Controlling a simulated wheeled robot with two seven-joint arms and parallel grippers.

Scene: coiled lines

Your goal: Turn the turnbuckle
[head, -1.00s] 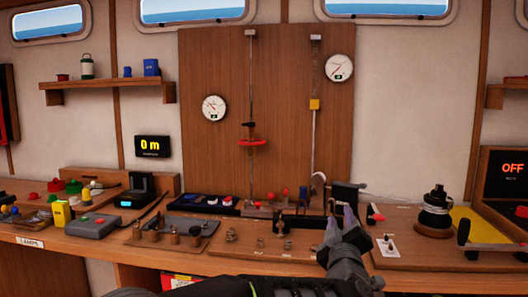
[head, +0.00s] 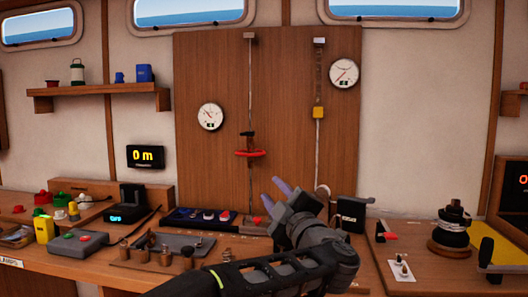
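Two thin vertical wires run down a wooden backboard (head: 215,80). The left wire carries a black fitting with a red crossbar (head: 249,153), which looks like the turnbuckle, though I cannot be sure. The right wire carries a yellow block (head: 318,112). My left gripper (head: 302,193) is raised over the bench in front of the backboard's lower part, right of and below the red crossbar. Its purple fingers are apart, with nothing seen between them. It hides the lower end of the right wire and part of the bench. My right gripper is out of view.
Round gauges (head: 210,116) (head: 344,73) hang beside the wires. A black box (head: 351,214) stands just right of my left gripper. A dark winch (head: 452,229) stands farther right. Small fittings and a grey tray (head: 178,245) crowd the bench at left.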

